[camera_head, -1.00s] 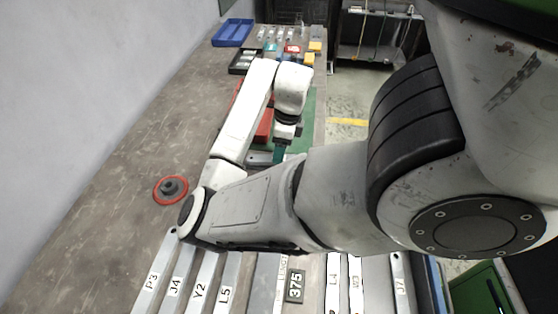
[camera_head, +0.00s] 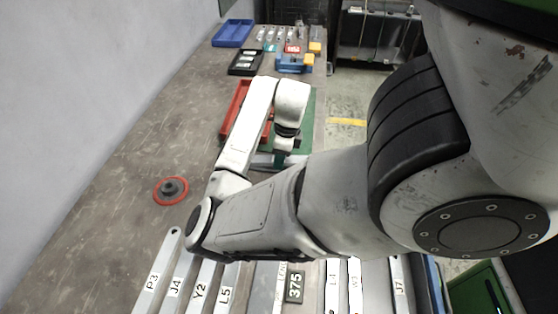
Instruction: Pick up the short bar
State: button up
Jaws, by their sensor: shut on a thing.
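My gripper (camera_head: 281,161) is at the end of my white arm, low over the near end of the green mat (camera_head: 307,108).
Long galvanized bars labelled P3 (camera_head: 153,281), J4 (camera_head: 175,287), Y2, L5, L4 and J7 lie in the foreground. A red tray (camera_head: 228,125), blue tray (camera_head: 233,33), black tray (camera_head: 246,62) and red-rimmed disc (camera_head: 171,191) stand on the bench. The left bench is largely clear.

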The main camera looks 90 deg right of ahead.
grip_shut()
jog(key=shift+r, duration=0.15)
jog(key=shift+r, duration=0.55)
jog(key=s+r, duration=0.1)
jog(key=r, duration=0.1)
jog(key=s+a+r+p, duration=0.1)
jog(key=r, duration=0.2)
jog(key=s+r, duration=0.2)
jog(key=shift+a+r, duration=0.3)
jog(key=shift+a, duration=0.05)
jog(key=s+a+r+p, duration=0.1)
jog(key=s+a+r, duration=0.3)
jog(key=s, duration=0.4)
jog(key=shift+s, duration=0.35)
